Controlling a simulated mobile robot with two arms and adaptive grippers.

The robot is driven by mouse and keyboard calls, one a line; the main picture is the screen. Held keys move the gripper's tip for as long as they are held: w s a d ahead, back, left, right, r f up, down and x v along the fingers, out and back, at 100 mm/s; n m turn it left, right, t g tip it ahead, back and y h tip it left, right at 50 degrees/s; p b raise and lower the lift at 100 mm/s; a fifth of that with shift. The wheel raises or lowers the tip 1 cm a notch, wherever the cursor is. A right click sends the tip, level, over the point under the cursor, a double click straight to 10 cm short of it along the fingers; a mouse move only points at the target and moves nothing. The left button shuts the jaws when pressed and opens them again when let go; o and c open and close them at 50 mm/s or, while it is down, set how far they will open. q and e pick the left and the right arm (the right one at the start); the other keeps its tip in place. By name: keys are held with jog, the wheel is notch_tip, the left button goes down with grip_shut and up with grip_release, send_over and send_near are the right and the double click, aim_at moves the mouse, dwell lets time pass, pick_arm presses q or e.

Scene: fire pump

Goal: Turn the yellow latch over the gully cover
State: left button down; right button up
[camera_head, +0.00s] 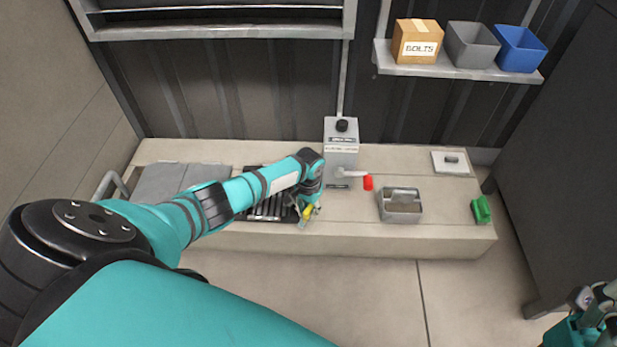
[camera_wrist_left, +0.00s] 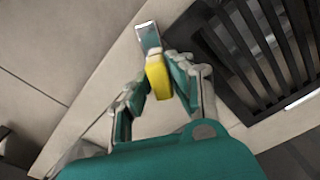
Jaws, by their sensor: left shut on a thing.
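The yellow latch (camera_head: 308,212) is at the right front corner of the dark slatted gully cover (camera_head: 268,213) on the concrete ledge. My left gripper (camera_head: 309,204) reaches down onto the latch, and the arm hides part of the cover. In the left wrist view the yellow part of the latch (camera_wrist_left: 158,80) sits between the fingertips, with its metal end beyond them. My left gripper (camera_wrist_left: 157,86) is shut on it. The gully cover (camera_wrist_left: 262,50) lies to the right there, its bars apart from the fingers. My right gripper (camera_head: 598,308) is at the lower right edge, partly cut off; its jaws are unclear.
A grey box with a lever and red grip (camera_head: 368,183) stands right behind my left gripper. A grey tray (camera_head: 401,205), a green object (camera_head: 481,210) and a white plate (camera_head: 451,162) are farther right. A shelf (camera_head: 460,72) holds a box and bins. The ledge front is clear.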

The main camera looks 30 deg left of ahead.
aim_at(309, 209)
pick_arm(q)
jog(key=m, duration=0.2)
jog(key=shift+m+p, duration=0.3)
jog(key=shift+m, duration=0.1)
jog(key=m, duration=0.4)
jog(key=shift+m, duration=0.3)
jog(key=m, duration=0.4)
jog(key=shift+m+p, duration=0.3)
jog(key=c, duration=1.2)
grip_release()
notch_tip(309, 209, up, 12)
jog(key=shift+d, duration=0.15)
